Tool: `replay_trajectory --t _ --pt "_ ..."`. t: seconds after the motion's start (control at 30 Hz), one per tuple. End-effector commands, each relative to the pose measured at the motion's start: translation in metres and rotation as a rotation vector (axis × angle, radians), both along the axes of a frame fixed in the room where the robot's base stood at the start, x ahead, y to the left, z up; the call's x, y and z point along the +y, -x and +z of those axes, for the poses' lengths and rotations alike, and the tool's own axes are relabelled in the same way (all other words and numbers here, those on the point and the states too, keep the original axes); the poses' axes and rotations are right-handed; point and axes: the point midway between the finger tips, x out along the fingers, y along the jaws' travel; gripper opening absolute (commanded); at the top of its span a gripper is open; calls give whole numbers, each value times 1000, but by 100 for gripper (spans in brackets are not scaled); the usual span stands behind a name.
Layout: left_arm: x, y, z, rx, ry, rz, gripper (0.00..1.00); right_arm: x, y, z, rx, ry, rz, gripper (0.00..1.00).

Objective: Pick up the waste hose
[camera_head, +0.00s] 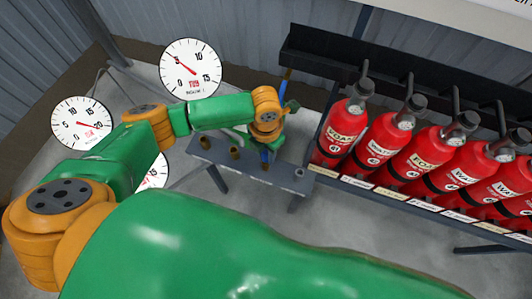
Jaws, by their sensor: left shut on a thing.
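My left arm comes in from the left, and its gripper (268,152) is small and partly hidden below the orange wrist. It is at the dark bench rail with short brass fittings. The gripper is shut on a narrow blue thing (284,88), which shows above and below the wrist. This may be the waste hose, but the wrist covers much of it and I cannot tell for sure. My right gripper is not in view.
A dark rack (320,52) on the right holds a row of several red extinguishers (381,138) with label cards below. A dark rail (225,158) with brass fittings stands in the middle. Round white gauges (190,68) are on the left. Grey floor shows between.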

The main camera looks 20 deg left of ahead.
Motion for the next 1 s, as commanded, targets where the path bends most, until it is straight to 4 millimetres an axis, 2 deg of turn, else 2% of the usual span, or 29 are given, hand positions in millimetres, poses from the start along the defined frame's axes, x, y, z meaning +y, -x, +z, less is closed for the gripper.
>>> replay_trajectory --t 0.07,0.17,0.3,0.4,0.5,0.63,0.77,1.0 --pt "0 -2 17 -6 2 -1 0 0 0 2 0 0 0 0" --pt "-15 7 41 -5 4 -6 0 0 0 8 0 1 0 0" --pt "-46 24 82 -6 6 -10 0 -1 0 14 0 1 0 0" --pt "-75 41 94 -2 4 -10 0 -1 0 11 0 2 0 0" --pt "-97 53 106 -3 3 -7 0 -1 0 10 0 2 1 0" --pt "-115 64 114 -1 2 -3 0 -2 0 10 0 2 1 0" --pt "-122 68 118 0 -1 -1 0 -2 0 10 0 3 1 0" --pt "-122 68 118 0 0 1 0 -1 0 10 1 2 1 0"
